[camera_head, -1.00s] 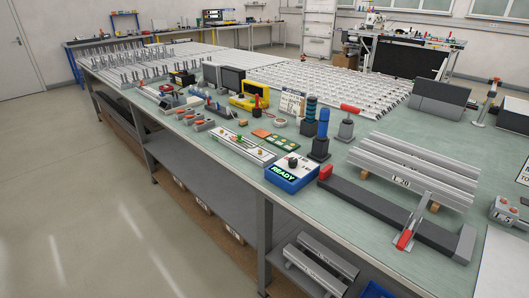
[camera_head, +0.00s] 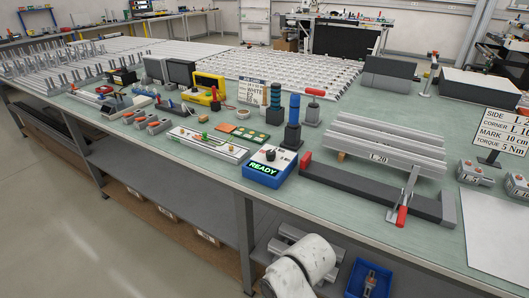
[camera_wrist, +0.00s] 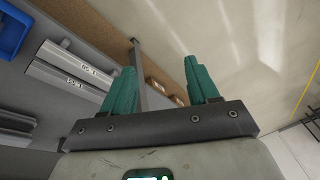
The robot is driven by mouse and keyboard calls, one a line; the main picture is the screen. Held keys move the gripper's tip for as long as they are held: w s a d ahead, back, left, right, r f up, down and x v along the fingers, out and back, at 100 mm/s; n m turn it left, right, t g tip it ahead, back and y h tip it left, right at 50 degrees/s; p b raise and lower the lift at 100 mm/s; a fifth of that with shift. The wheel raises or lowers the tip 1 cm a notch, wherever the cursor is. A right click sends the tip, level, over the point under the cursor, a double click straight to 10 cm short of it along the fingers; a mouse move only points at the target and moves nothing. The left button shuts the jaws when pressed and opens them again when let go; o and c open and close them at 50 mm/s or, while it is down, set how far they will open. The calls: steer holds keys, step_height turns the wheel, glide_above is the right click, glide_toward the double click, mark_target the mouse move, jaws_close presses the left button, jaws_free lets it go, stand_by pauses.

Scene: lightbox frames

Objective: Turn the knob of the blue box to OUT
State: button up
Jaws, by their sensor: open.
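The blue box (camera_head: 270,169) stands near the front edge of the green bench top in the head view. Its front shows the lit word READY, and its pale sloped top carries a dark knob (camera_head: 271,155). The knob's pointer and its labels are too small to read. My gripper (camera_wrist: 160,76) shows in the wrist view with two green fingers wide apart and nothing between them. It faces the lower shelf and floor, away from the blue box. The box is not in the wrist view. My arm shows at the bottom of the head view, below the bench top.
A dark bar with a red-handled clamp (camera_head: 402,216) lies right of the box. A blue lamp post (camera_head: 292,125) stands behind it, and a white panel (camera_head: 210,142) lies to its left. The bench's front edge (camera_head: 330,218) lies between my arm and the box.

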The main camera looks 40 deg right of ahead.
steer(key=w+d+r+b, duration=0.1)
steer(key=w+r, duration=0.2)
steer(key=w, duration=0.6)
steer(key=m+t+h+b, duration=0.1)
steer(key=m+h+b, duration=0.2)
steer(key=m+b, duration=0.15)
glide_toward(271, 152)
steer(key=shift+n, duration=0.45)
steer(key=x, duration=0.9)
steer(key=shift+f+b, duration=0.15)
steer(key=shift+b, duration=0.25)
steer(key=c, duration=1)
